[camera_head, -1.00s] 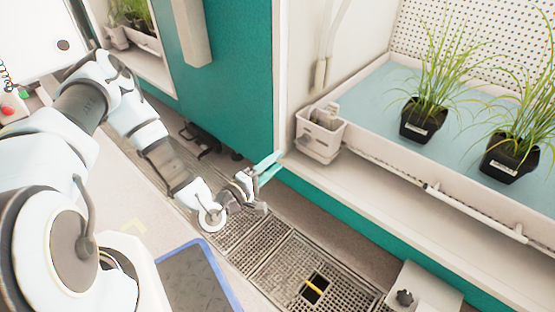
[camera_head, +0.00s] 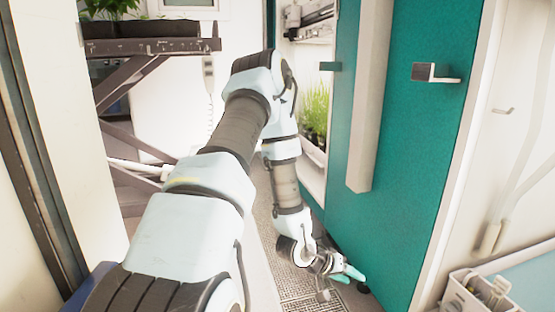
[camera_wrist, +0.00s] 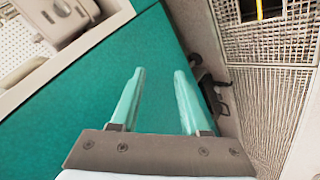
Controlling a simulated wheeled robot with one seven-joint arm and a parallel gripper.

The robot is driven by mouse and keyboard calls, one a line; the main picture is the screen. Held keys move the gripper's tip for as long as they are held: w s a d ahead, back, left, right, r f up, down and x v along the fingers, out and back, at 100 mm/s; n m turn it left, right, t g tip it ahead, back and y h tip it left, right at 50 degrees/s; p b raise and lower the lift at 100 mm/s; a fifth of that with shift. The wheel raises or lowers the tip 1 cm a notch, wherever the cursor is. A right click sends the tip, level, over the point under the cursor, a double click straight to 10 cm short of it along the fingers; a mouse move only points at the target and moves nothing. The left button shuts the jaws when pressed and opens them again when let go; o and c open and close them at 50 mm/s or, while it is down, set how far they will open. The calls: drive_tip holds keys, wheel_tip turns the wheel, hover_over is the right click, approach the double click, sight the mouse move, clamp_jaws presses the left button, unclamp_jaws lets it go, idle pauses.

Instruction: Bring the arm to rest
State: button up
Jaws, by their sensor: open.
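My gripper (camera_head: 350,272) is at the end of my extended arm, low down by the foot of the teal chamber door. In the wrist view my gripper (camera_wrist: 158,85) shows two teal fingers apart with nothing between them. Behind the fingers is the teal panel (camera_wrist: 95,85). I cannot tell whether a fingertip touches it.
The teal door (camera_head: 405,150) with its pale handle bar stands right of my arm. A grated floor (camera_head: 293,260) runs beneath. A lift cart (camera_head: 150,47) with plants stands at the left. A white caddy (camera_head: 480,295) hangs at the lower right.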

drive_tip(key=w+a+r+y+p, duration=0.1)
drive_tip(key=w+a+r+y, duration=0.15)
drive_tip(key=a+r, duration=0.55)
drive_tip(key=w+a+r+y+p, duration=0.1)
drive_tip(key=a+r+y, duration=0.35)
drive_tip(key=a, duration=0.55)
drive_tip(key=s+a+r+n+g+y+p, duration=0.1)
drive_tip(key=s+a+r+n+g+y, duration=0.1)
drive_tip(key=s+a+r, duration=0.85)
wheel_tip(320, 180, up, 39)
drive_tip(key=w+d+p, duration=0.1)
drive_tip(key=d+p, duration=0.1)
drive_tip(key=p, duration=3.6)
drive_tip(key=shift+r, duration=0.15)
